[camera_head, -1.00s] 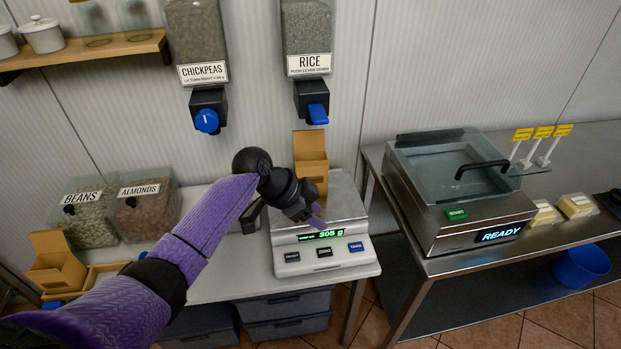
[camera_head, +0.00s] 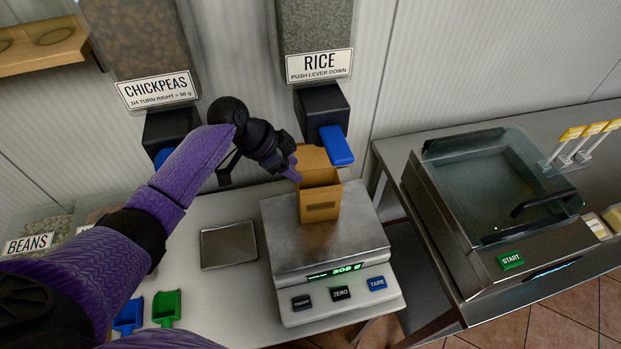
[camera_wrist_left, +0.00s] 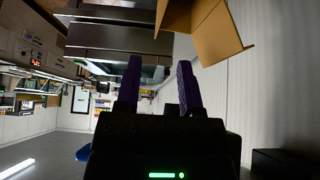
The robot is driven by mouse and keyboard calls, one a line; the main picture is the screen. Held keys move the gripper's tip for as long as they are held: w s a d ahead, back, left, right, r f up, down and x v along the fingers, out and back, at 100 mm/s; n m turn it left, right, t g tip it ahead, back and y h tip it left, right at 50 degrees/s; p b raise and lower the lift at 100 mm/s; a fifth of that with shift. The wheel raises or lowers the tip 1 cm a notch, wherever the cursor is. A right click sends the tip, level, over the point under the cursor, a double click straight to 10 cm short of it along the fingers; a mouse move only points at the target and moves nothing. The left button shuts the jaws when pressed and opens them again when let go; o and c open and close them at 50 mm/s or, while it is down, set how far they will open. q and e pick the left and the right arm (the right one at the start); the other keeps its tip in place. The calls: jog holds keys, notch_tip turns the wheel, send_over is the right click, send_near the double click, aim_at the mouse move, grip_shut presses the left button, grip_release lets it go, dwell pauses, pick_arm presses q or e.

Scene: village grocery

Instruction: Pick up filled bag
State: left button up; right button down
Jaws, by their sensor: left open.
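The brown paper bag (camera_head: 320,203) stands upright with its top open on the scale (camera_head: 285,240), below the rice dispenser. Its contents cannot be seen. The scale's green display seems to read about 305 g. My left gripper (camera_head: 293,170) is at the bag's upper left edge, close to it; I cannot tell if it touches. In the left wrist view the gripper (camera_wrist_left: 160,85) is open with nothing between its fingers, and the bag (camera_wrist_left: 208,32) shows above and to the right of the fingertips. My right gripper is not in view.
The rice dispenser's blue lever (camera_head: 337,146) hangs just above the bag. The chickpeas dispenser (camera_head: 158,90) is behind my left arm. A metal tray (camera_head: 228,246) and blue and green scoops (camera_head: 166,308) lie left of the scale. A sealing machine (camera_head: 490,190) stands to the right.

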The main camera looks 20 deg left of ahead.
aim_at(322, 188)
pick_arm(q)
jog(key=b+x, duration=0.3)
jog(key=x, duration=0.9)
jog(key=shift+w+d+b, duration=0.1)
jog(key=shift+b, duration=0.2)
jog(key=shift+r, duration=0.1)
jog(key=shift+c, duration=0.2)
grip_shut()
jog(key=shift+r, duration=0.1)
